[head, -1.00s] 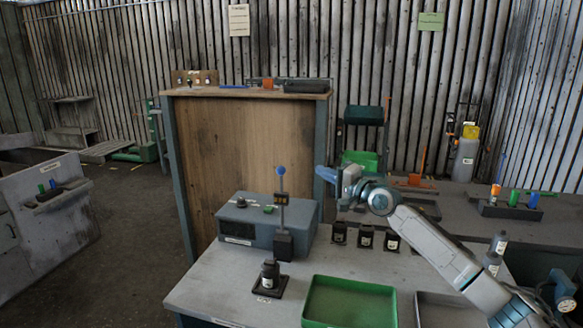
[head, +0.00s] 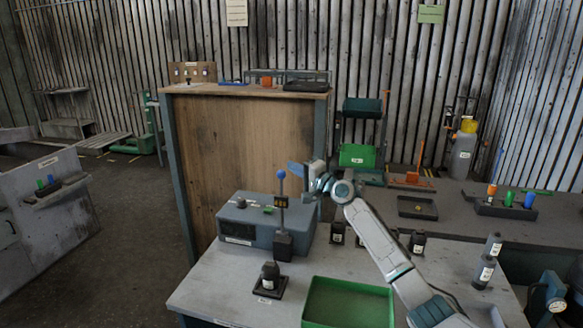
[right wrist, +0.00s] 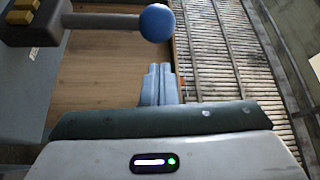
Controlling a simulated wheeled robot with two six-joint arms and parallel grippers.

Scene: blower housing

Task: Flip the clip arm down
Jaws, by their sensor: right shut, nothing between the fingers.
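A dark upright arm (head: 281,210) with a blue ball knob (head: 280,173) stands at the front right of a blue-grey box (head: 245,226). I take it for the clip arm. A dark block with yellow buttons (right wrist: 28,12) sits on it. In the right wrist view the rod and blue ball (right wrist: 157,23) show at the top, above and apart from my fingers. My right gripper (head: 294,173) is shut and empty, just right of the knob in the head view; its closed fingers also show in the right wrist view (right wrist: 158,83). My left gripper is not in view.
A small dark fixture (head: 270,280) stands on the grey table in front of the box. A green tray (head: 347,304) lies to its right. A tall wooden-sided cabinet (head: 250,150) rises behind the box.

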